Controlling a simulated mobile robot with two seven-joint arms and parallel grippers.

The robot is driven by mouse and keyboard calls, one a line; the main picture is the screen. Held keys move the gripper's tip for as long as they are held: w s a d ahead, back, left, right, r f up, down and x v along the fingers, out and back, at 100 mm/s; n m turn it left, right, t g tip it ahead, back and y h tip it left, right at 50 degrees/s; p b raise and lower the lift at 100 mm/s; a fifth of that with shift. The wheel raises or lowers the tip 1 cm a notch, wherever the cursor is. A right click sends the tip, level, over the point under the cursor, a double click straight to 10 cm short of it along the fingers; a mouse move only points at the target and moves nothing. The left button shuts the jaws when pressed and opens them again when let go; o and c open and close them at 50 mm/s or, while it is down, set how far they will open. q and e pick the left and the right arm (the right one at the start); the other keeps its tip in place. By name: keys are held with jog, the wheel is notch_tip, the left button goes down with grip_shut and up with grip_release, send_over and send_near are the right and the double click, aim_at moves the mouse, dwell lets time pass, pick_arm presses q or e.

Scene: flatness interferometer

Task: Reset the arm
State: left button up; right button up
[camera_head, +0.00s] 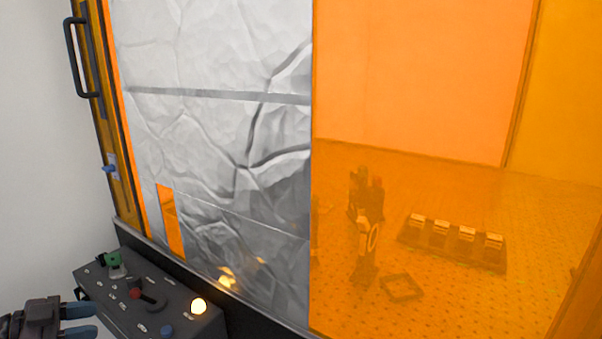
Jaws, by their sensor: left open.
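A dark control panel (150,300) juts out at the lower left, below the enclosure. It carries a green knob (113,259), a lever with a red part (140,295), a blue button (167,331), a glowing pale-yellow lamp (198,306) and several small labels. Behind the orange window, a small dark arm (366,225) with a reddish top stands upright on a perforated table. My left gripper (94,320) is open and empty at the lower left, just left of the panel, its blue-grey fingers pointing right. My right gripper is not in view.
The enclosure has an orange window (420,80) and a crinkled silvery sheet (215,60). A black handle (77,58) is on its left edge. Inside, a rack (455,243) holds several blocks, and a small square frame (401,286) lies near the arm. Wall space at left is clear.

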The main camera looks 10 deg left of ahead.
pick_arm(q)
jog(key=s+d+f+n+g+y+p, duration=0.1)
jog(key=s+d+f+n+y, duration=0.25)
jog(key=f, duration=0.55)
jog(key=s+d+f+n+y+p, duration=0.1)
jog(key=s+d+f+n+y, duration=0.25)
jog(key=f, duration=0.45)
jog(key=s+d+f+n+t+y+p, duration=0.1)
jog(key=s+d+f+n+y, duration=0.1)
jog(key=s+d, duration=0.8)
jog(key=d+n+y, duration=0.1)
jog(key=d, duration=0.2)
jog(key=shift+s+n+t+p, duration=0.15)
jog(key=shift+n+t+p, duration=0.15)
jog(key=shift+p, duration=0.1)
